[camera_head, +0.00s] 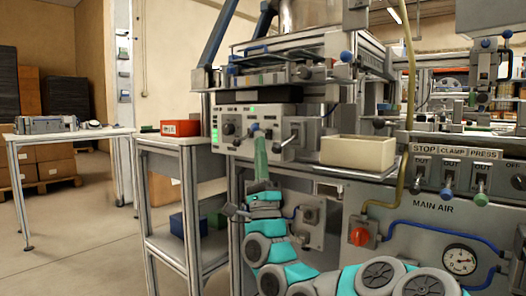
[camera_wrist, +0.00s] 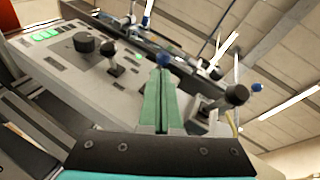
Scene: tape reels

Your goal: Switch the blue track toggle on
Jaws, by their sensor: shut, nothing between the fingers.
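The blue-tipped toggle (camera_head: 255,127) is on the front of a pale control panel (camera_head: 222,146) with green lights. In the wrist view its blue ball (camera_wrist: 163,60) shows just past my fingertips, and its stem is hidden behind them. My gripper (camera_head: 260,142) has green fingers, shut and empty, pointing up at the panel from below. In the wrist view the fingers (camera_wrist: 158,74) lie together right at the blue ball. I cannot tell whether they touch it. Which way the toggle is thrown is not clear.
A black-tipped toggle (camera_wrist: 112,68) and a black knob (camera_wrist: 83,42) sit left of my fingers; a black ball lever (camera_wrist: 237,95) is close on the right. A cream bin (camera_head: 357,151) stands right of the panel, a red box (camera_head: 180,128) left.

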